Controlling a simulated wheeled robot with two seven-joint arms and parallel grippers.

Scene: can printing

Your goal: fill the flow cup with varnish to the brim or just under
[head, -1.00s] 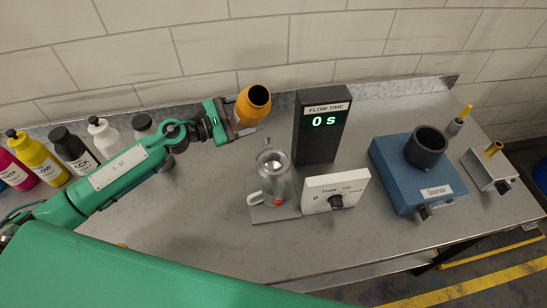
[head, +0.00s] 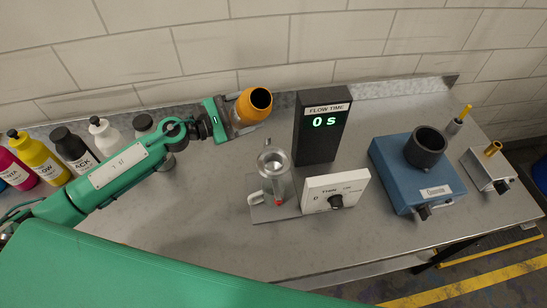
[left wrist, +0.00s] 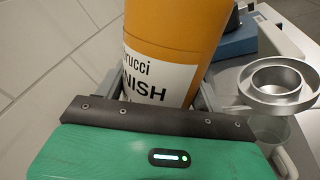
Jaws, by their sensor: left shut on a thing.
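The orange varnish container (head: 248,108) has an open, dark mouth, tilted toward the right and toward me. My left gripper (head: 236,118) is shut on it and holds it above the bench, behind and left of the flow cup. In the left wrist view the container (left wrist: 178,40) shows a white label reading "NISH", between the fingers of my gripper (left wrist: 158,95). The metal flow cup (head: 272,161) sits on its stand over a clear vessel with a handle. Its rim also shows in the left wrist view (left wrist: 250,98). No varnish stream is visible. My right gripper is not in view.
A black flow-time display (head: 318,140) reading 0 s stands right of the cup. A white dial box (head: 322,190) stands in front of it. A blue device (head: 400,175) is further right. Several bottles (head: 75,150) line the left. The front middle of the bench is bare.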

